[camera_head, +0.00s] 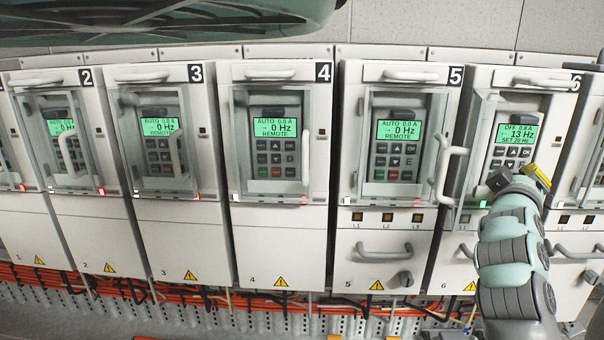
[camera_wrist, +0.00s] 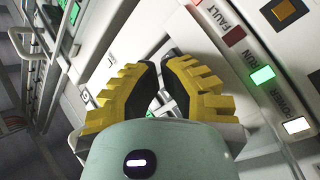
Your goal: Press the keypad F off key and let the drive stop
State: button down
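The keypad on cabinet 6 (camera_head: 512,145) has a lit green display reading OFF, 0.0 A, 13 Hz, SET 20 Hz. No letter F is readable on it. My gripper (camera_head: 520,178) is at the lower part of this keypad and hides its lower keys. In the wrist view, my gripper (camera_wrist: 161,68) shows two yellow fingers with black pads. Their tips are close together with nothing held between them, and a bit of the keypad shows in the narrow gap. I cannot tell whether a fingertip touches a key. The green RUN lamp (camera_wrist: 262,75) and white POWER lamp (camera_wrist: 297,125) are lit; the FAULT lamp (camera_wrist: 234,36) is dull red.
Cabinets 2 to 5 stand in a row to the left; their displays read AUTO, 0 Hz, REMOTE. A pale handle (camera_head: 447,165) juts out between cabinets 5 and 6. Lower drawer handles (camera_head: 384,251) also stick out. Orange cables (camera_head: 215,300) run along the bottom.

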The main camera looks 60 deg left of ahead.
jog(key=shift+s+d, duration=0.35)
jog(key=shift+d, duration=0.2)
jog(key=shift+d, duration=0.1)
jog(key=s+d, duration=0.1)
jog(key=d, duration=0.1)
jog(key=s+d+p, duration=0.1)
jog(key=s, duration=0.1)
jog(key=shift+d, duration=0.4)
dwell(0.5)
